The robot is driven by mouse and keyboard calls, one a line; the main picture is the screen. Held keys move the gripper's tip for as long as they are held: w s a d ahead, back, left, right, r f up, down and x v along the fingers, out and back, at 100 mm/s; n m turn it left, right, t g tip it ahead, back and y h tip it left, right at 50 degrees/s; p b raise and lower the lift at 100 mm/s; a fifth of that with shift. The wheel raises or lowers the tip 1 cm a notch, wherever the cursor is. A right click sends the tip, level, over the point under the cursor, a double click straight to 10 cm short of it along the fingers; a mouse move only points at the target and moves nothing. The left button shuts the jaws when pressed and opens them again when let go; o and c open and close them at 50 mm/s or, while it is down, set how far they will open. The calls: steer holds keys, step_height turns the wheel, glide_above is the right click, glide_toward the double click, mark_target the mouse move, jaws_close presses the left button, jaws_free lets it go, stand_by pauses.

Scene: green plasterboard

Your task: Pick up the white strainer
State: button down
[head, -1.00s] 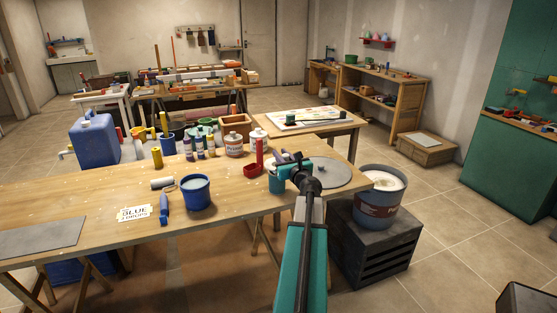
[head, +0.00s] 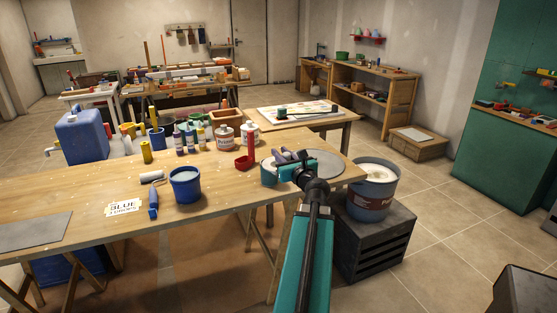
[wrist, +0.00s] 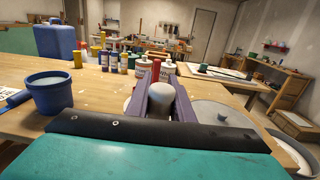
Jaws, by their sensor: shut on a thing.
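A blue bucket (head: 185,186) and several bottles stand farther left and behind. A large paint bucket (head: 373,190) sits on a dark crate (head: 375,240).

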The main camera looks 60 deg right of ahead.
steer(key=shift+s+a+f+b, duration=0.15)
steer(key=shift+s+a+b, duration=0.25)
steer(key=shift+b, duration=1.75)
steer(key=s+a+b, duration=0.1)
steer(key=b, duration=0.4)
steer(key=shift+s+b, duration=0.15)
steer(key=shift+b, duration=0.4)
steer(key=shift+s+a+b, duration=0.15)
steer(key=shift+s+b, duration=0.05)
steer(key=shift+b, duration=0.6)
steer(key=b, duration=0.1)
steer(key=s+b, duration=0.1)
steer(key=b, duration=0.1)
steer(key=shift+a+r+b, duration=0.2)
steer(key=shift+a+b, duration=0.1)
steer(key=shift+a, duration=0.1)
steer(key=shift+s+a+r+b, duration=0.1)
steer(key=shift+a+r+b, duration=0.05)
steer(key=shift+b, duration=0.2)
